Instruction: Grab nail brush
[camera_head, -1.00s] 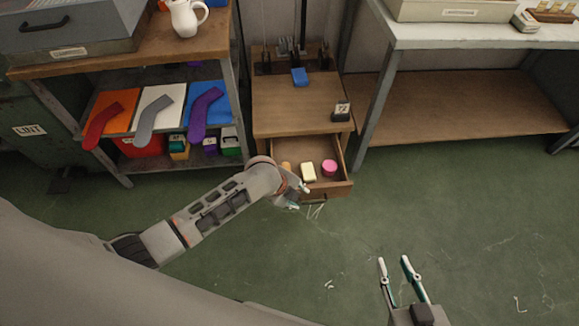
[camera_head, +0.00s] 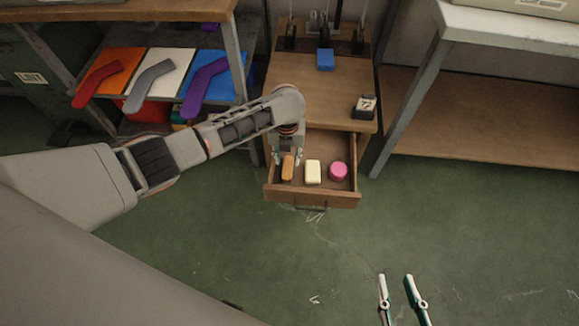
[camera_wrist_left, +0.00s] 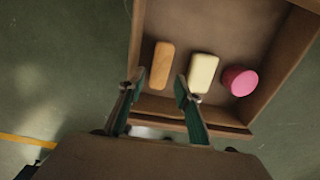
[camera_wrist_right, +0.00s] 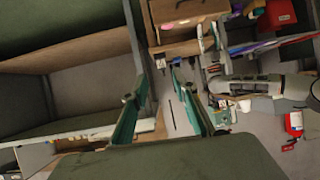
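The nail brush appears to be the orange-brown oblong block (camera_head: 288,168) at the left in the open drawer (camera_head: 330,197); its bristles do not show. It also shows in the left wrist view (camera_wrist_left: 162,65). My left gripper (camera_head: 287,158) is above the drawer's left part. Its fingers are apart, and in the left wrist view (camera_wrist_left: 155,90) the block lies beyond and between the fingertips, with nothing held. My right gripper (camera_head: 398,278) is open and empty over the floor at lower right, far from the drawer.
A cream block (camera_head: 313,172) and a pink round item (camera_head: 339,171) lie to the right of the orange block in the drawer. A blue block (camera_head: 325,60) and a small black-and-white item (camera_head: 364,107) are on the cabinet top.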

